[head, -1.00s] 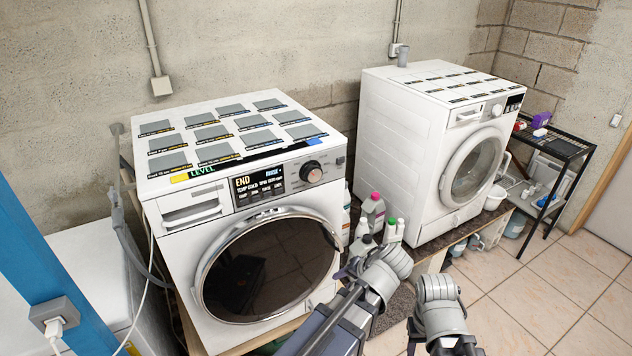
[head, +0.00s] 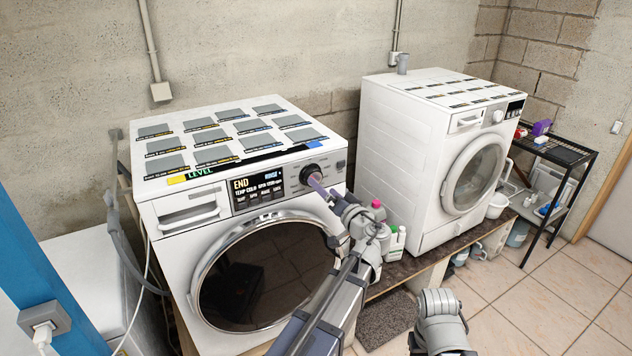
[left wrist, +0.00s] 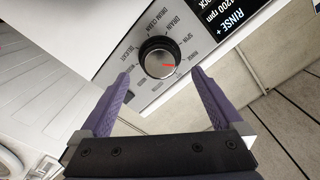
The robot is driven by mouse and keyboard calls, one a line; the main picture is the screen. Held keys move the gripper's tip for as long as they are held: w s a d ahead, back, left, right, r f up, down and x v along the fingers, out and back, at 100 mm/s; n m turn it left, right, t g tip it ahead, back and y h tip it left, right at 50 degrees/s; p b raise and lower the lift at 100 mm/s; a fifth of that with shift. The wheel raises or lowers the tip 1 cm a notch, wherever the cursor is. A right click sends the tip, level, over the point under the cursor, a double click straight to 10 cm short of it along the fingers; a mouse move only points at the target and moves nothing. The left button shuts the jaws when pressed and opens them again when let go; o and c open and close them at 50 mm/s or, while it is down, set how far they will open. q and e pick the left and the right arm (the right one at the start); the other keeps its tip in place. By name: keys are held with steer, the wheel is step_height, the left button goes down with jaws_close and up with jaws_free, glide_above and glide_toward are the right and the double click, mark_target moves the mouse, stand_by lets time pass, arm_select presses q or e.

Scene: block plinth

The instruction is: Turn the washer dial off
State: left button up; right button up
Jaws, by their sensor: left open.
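The washer dial (head: 310,174) is a round black and silver knob on the front panel of the near washer (head: 160,220), right of its lit display. My left gripper (head: 322,192) is at the dial's front. In the left wrist view its two purple fingers (left wrist: 160,82) are open, one on each side of the dial and short of it, not visibly touching. My right arm shows low in the head view; its gripper fingers are out of sight.
A second white washer (head: 405,165) stands to the right. Bottles (head: 393,243) stand on the bench between the washers. A black shelf rack (head: 560,155) is at the far right. A blue post (head: 40,240) stands at the left. Tiled floor (head: 520,310) is clear at front right.

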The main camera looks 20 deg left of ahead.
arm_select(q)
steer(key=x, duration=0.5)
steer(key=shift+w+a, duration=0.2)
steer(key=shift+a, duration=0.05)
steer(key=c, duration=1.3)
